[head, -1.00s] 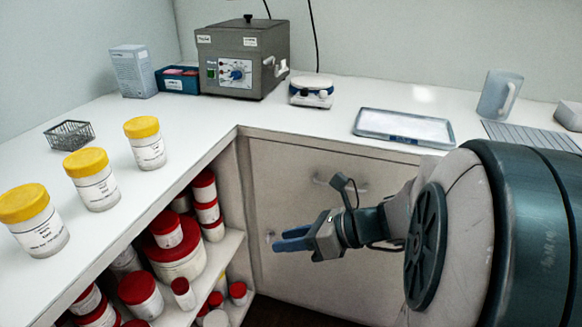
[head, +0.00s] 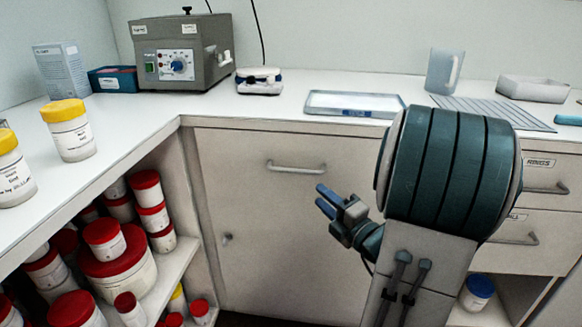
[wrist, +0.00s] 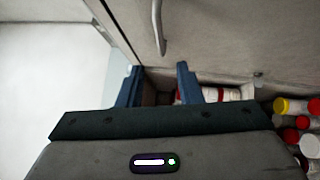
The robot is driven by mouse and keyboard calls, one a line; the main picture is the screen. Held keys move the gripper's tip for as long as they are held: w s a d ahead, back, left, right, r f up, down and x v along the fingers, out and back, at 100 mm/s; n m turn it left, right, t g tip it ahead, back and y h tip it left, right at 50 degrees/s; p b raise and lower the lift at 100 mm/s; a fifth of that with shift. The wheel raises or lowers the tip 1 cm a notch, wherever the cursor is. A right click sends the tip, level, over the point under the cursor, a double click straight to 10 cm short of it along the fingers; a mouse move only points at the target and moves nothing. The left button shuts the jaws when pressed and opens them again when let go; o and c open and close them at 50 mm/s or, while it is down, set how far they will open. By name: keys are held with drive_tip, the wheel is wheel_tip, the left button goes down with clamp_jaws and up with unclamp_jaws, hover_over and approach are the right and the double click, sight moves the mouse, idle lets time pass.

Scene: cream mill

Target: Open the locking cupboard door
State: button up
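The cupboard door (head: 255,205) is a pale flat panel and looks closed. A horizontal bar handle (head: 296,167) sits near its top, and a small metal lock (head: 227,238) sits near its left edge. My gripper (head: 322,200) is in front of the door, below and right of the handle, apart from both. In the wrist view its two blue fingers (wrist: 158,84) are spread with nothing between them. The handle (wrist: 158,28) shows beyond the fingers in that view, and the small lock (wrist: 258,74) shows to the right.
Left of the door are open shelves (head: 180,275) with several red-lidded jars. Drawers (head: 535,190) are on the right. The white counter (head: 290,105) above holds a grey machine (head: 180,50), a tray (head: 353,104) and yellow-lidded jars (head: 70,130).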

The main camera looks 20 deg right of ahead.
sight(291, 171)
drive_tip(key=p+x, duration=0.1)
drive_tip(key=x, duration=1.1)
drive_tip(key=shift+w+a, duration=0.15)
drive_tip(key=shift+w, duration=0.25)
clamp_jaws()
